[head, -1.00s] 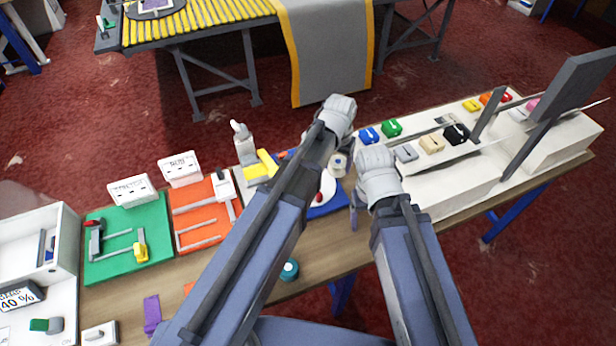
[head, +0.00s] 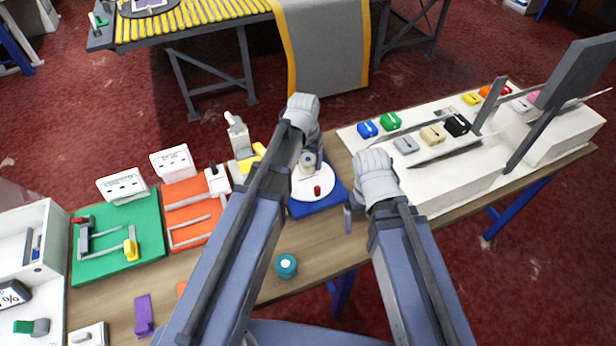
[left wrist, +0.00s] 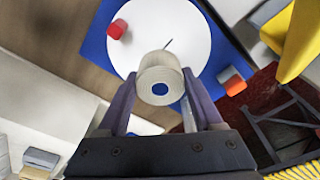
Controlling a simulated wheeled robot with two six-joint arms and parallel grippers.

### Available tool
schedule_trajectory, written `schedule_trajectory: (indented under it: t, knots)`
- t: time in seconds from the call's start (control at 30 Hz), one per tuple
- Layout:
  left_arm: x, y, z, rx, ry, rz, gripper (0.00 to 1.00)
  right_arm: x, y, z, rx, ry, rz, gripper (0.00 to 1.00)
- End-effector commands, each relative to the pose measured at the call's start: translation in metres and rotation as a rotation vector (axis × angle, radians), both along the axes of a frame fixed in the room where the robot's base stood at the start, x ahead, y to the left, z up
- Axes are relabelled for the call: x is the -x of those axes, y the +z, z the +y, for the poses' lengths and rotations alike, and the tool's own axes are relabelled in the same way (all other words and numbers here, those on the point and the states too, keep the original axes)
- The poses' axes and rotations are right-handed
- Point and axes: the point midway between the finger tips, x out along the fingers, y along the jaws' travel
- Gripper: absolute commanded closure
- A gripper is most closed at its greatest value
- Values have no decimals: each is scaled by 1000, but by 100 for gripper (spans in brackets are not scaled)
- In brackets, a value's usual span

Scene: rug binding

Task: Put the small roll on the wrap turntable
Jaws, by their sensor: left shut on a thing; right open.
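The small roll (head: 308,161) is a cream roll with a hollow core. My left gripper (head: 309,166) is shut on it at the wrap turntable, a white disc (head: 321,186) on a blue base (head: 335,203). In the left wrist view the roll (left wrist: 159,78) sits between the fingers (left wrist: 157,100), in front of the white disc (left wrist: 190,30). I cannot tell whether the roll touches the disc. A red peg (head: 317,190) stands near the disc's front edge. My right gripper (head: 350,215) is open and empty, right of the turntable.
A teal roll (head: 286,265) lies on the front of the table. Orange (head: 204,214) and green (head: 150,208) boards lie to the left. A white raised stand (head: 450,180) with coloured clips is at the right.

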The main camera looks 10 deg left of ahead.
Motion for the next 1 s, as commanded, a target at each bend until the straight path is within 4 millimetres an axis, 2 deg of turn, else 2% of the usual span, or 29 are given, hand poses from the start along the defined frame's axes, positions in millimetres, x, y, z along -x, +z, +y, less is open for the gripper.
schedule_trajectory:
  t: [0.03,0.27,0.57,1.0]
  knots:
    - [0,-7,0,0,0,0,90,0,-7,0,0,0,0,0]
    - [0,-9,0,0,0,0,90,0,-9,0,0,0,0,0]
    - [0,-43,0,0,0,0,90,0,-43,0,0,0,0,0]
    - [0,-46,0,0,0,0,90,0,-46,0,0,0,0,0]
